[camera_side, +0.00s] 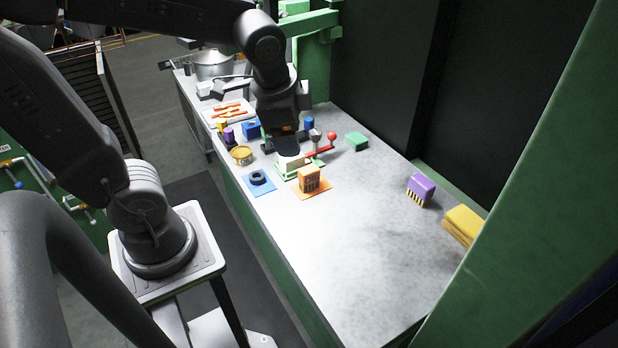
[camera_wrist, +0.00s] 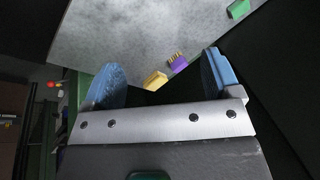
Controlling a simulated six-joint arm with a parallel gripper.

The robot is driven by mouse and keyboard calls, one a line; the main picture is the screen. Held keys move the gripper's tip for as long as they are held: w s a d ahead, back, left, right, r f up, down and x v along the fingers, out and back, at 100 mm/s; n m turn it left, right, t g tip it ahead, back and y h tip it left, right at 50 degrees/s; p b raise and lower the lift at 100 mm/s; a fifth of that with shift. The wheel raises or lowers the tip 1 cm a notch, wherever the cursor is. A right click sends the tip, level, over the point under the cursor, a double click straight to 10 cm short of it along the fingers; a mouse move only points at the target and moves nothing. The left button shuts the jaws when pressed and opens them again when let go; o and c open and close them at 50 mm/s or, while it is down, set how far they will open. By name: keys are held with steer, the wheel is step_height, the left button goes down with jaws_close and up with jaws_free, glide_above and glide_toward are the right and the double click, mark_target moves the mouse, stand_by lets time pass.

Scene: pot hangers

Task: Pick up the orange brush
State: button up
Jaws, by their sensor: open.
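In the side view, a yellow-orange brush-like block (camera_side: 463,222) lies at the right end of the counter, partly cut off by the green post. It also shows in the wrist view (camera_wrist: 155,80), between my fingers but well beyond them. I cannot tell for certain which is the orange brush. My gripper (camera_wrist: 160,72) is open and empty, with blue fingers spread wide. In the side view it is above the counter's far middle, left of both; its fingertips are not clear there.
A purple brush (camera_side: 420,188) with yellow bristles sits beside the yellow-orange block. The counter's near right (camera_side: 350,260) is clear.

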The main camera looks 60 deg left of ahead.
mark_target(310, 169)
steer(key=w+a+f+m+g+y, duration=0.3)
steer(key=w+a+f+m, duration=0.2)
steer(key=w+f+m, duration=0.5)
steer(key=shift+m, duration=0.7)
steer(key=x, duration=1.4)
steer(key=shift+s+d+f, duration=0.25)
steer(key=shift+s+f, duration=0.1)
steer(key=shift+s, duration=0.05)
steer(key=c, duration=1)
steer(key=shift+c, duration=0.2)
steer(key=shift+r, duration=0.1)
